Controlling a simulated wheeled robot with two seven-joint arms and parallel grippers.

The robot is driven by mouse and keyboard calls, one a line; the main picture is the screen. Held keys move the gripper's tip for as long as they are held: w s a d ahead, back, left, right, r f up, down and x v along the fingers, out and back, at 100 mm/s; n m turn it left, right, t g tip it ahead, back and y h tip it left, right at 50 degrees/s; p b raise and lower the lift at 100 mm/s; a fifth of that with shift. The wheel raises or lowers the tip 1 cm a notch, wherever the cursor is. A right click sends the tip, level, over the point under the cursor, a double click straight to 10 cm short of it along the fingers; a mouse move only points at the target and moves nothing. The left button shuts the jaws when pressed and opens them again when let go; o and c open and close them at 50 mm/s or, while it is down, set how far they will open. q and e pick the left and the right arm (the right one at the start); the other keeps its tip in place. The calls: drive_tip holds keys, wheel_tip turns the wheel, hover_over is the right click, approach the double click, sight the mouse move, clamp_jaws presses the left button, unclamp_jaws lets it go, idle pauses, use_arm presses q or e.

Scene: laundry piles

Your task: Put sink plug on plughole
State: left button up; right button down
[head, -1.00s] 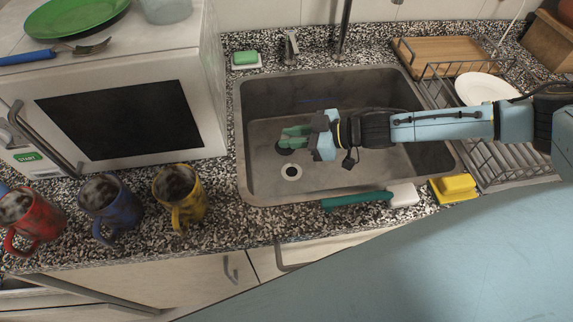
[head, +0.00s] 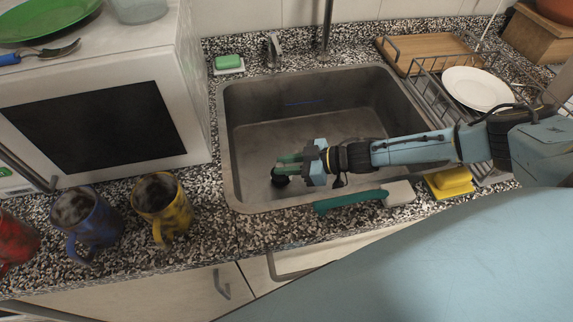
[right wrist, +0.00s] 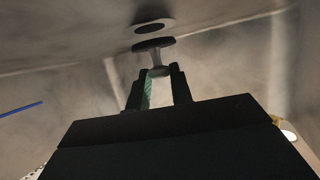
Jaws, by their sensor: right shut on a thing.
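The sink plug (head: 280,180) is a small dark disc with a paler stem. My right gripper (head: 289,163) is shut on its stem and holds it inside the sink basin, near the front wall. In the right wrist view the plug (right wrist: 153,45) sits just beyond the fingertips (right wrist: 158,74). The plughole (right wrist: 153,27), a pale ring with a dark centre, shows right beyond the plug, whose edge is close to the ring. I cannot tell the gap between them. In the head view the plughole is hidden behind the plug and gripper. My left gripper is not in view.
The grey sink (head: 232,150) has walls around the gripper. A green-handled brush (head: 350,201) and yellow sponge (head: 449,181) lie along its front edge. Mugs, including a yellow one (head: 163,205), stand left. A dish rack (head: 432,85) with a white plate (head: 478,88) is at right.

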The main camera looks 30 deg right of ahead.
drive_tip(key=shift+f, duration=0.1)
drive_tip(key=shift+f+b, duration=0.3)
drive_tip(key=shift+f, duration=0.1)
drive_tip(key=shift+f, duration=0.1)
drive_tip(key=c, duration=1.2)
unclamp_jaws()
drive_tip(key=shift+c, duration=0.2)
